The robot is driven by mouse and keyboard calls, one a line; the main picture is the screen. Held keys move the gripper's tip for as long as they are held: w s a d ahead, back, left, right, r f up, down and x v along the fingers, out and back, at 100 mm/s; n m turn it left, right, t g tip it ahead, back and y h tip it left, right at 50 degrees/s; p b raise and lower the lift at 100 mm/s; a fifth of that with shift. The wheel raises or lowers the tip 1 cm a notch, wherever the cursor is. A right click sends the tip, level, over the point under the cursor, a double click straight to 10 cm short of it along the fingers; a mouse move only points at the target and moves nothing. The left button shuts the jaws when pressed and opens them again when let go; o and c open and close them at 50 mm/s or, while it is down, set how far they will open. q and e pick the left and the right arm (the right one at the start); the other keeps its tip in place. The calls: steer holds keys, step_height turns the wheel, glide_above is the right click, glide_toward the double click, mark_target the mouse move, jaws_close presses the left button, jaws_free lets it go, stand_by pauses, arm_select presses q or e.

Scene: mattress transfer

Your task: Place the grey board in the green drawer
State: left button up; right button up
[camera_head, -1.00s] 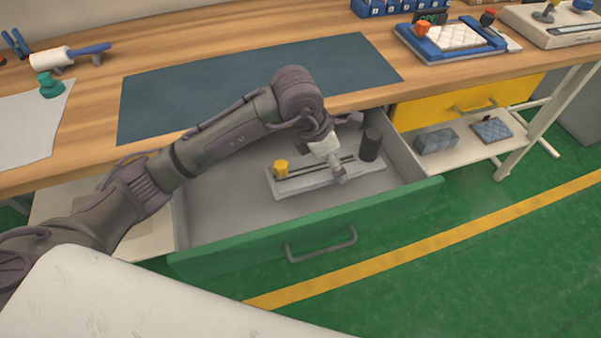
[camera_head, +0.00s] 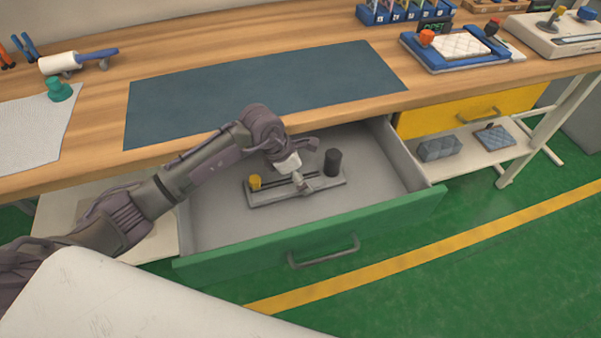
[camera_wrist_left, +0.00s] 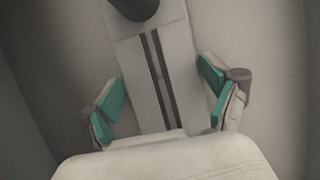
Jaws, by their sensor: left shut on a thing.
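The grey board (camera_head: 265,198) is long, with two dark slots, a yellow knob (camera_head: 255,182) at its left end and a dark cylinder (camera_head: 333,162) at its right. It lies inside the outline of the open green drawer (camera_head: 310,240); I cannot tell whether it rests on the drawer's floor. My left gripper (camera_head: 299,184) is over the board's middle, shut on it. In the left wrist view, the green-padded fingers of the gripper (camera_wrist_left: 163,98) are on either side of the board (camera_wrist_left: 146,75). My right gripper is not in view.
The wooden workbench (camera_head: 230,52) with a dark mat (camera_head: 265,90) overhangs the drawer's back. A shut yellow drawer (camera_head: 470,110) and a shelf with two grey blocks are at the right. The drawer floor right of the board is clear.

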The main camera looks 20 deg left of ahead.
arm_select(q)
steer(key=o, duration=1)
steer(key=shift+f, duration=0.15)
steer(key=shift+o, duration=1.2)
steer(key=shift+r, duration=0.45)
steer(key=p+v, duration=0.2)
steer(key=v, duration=0.1)
steer(key=shift+p, duration=0.35)
glide_toward(250, 192)
steer(key=d+f, duration=0.1)
steer(key=w+f, duration=0.1)
steer(key=f, duration=0.1)
steer(key=w+d+f, duration=0.1)
steer(key=shift+d+f, duration=0.4)
steer(key=shift+d, duration=0.15)
